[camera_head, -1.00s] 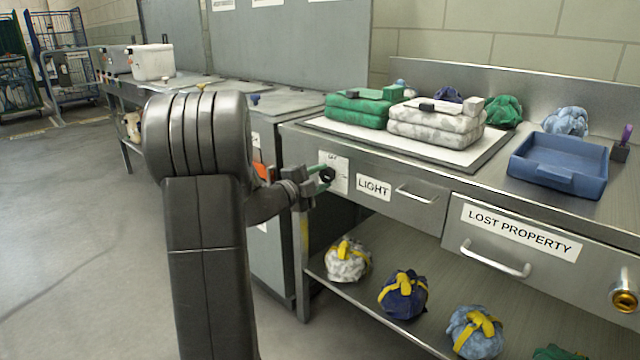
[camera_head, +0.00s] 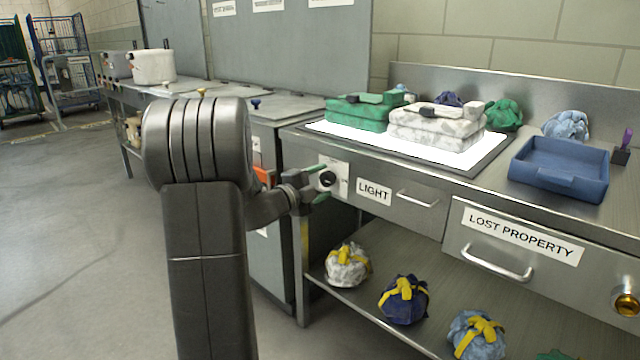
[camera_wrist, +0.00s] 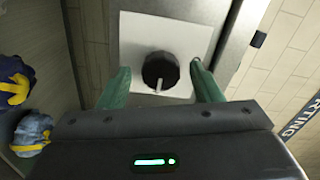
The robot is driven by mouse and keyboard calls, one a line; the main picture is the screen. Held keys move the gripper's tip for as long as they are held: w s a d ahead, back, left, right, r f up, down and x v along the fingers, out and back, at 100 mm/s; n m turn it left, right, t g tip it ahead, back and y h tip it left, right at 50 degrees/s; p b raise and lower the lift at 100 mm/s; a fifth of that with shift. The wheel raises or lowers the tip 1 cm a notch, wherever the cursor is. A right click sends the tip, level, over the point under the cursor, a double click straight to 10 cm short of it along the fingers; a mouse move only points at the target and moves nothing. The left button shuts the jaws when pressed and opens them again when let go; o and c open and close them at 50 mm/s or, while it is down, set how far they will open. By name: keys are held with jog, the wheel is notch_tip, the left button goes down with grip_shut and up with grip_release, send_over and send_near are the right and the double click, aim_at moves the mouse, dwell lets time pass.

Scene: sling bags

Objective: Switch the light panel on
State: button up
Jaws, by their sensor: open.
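The light panel (camera_head: 462,158) is set in the counter top and glows bright white around the bags on it. Its black knob (camera_head: 327,179) sits on a pale plate on the counter's front, left of the LIGHT label (camera_head: 374,191). In the wrist view the knob (camera_wrist: 160,70) has a pale pointer mark toward the bottom of the picture. My gripper (camera_head: 318,182) is at the knob, with its green fingers open on either side. The wrist view shows gaps between the knob and both fingers (camera_wrist: 161,84).
A green folded bag (camera_head: 358,112) and a grey-white one (camera_head: 436,127) lie on the panel. A blue tray (camera_head: 560,168) stands to the right. Drawer handles (camera_head: 497,262) stick out from the front. Several bundled bags lie on the shelf below. Open floor is at left.

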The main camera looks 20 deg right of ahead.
jog(key=p+v, duration=0.3)
jog(key=v, duration=1.1)
jog(key=shift+d, duration=0.15)
jog(key=b+x, duration=0.3)
jog(key=x, duration=1)
jog(key=shift+w+d, duration=0.2)
jog(key=shift+d, duration=0.15)
jog(key=shift+a, duration=0.1)
